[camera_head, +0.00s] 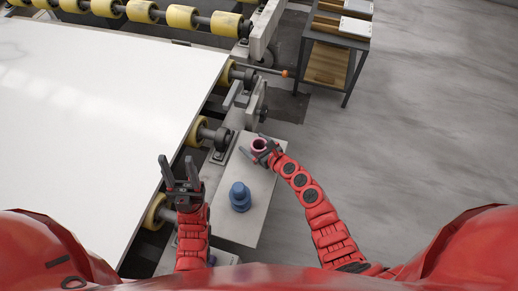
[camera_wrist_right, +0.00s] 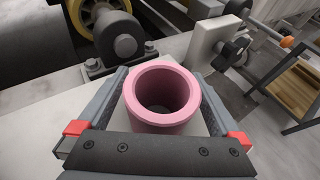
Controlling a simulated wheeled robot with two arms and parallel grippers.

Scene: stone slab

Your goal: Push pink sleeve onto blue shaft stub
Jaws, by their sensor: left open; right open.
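The pink sleeve (camera_head: 259,146) stands upright on the grey bench top (camera_head: 245,221), toward its far end. In the right wrist view the sleeve (camera_wrist_right: 163,96) shows its round open top. My right gripper (camera_head: 258,147) is open, with one finger on each side of the sleeve; whether the fingers touch it I cannot tell. The blue shaft stub (camera_head: 240,196) stands upright on the same bench, nearer to me, with a stepped, narrower top. My left gripper (camera_head: 179,170) is open and empty, left of the blue stub, over the edge of the white slab.
A large white slab (camera_head: 80,110) lies on a conveyor with yellow rollers (camera_head: 183,16) at left. Bearing blocks and a metal frame (camera_head: 243,117) border the bench. A cart with shelves (camera_head: 330,55) stands at back right. The bench between sleeve and stub is clear.

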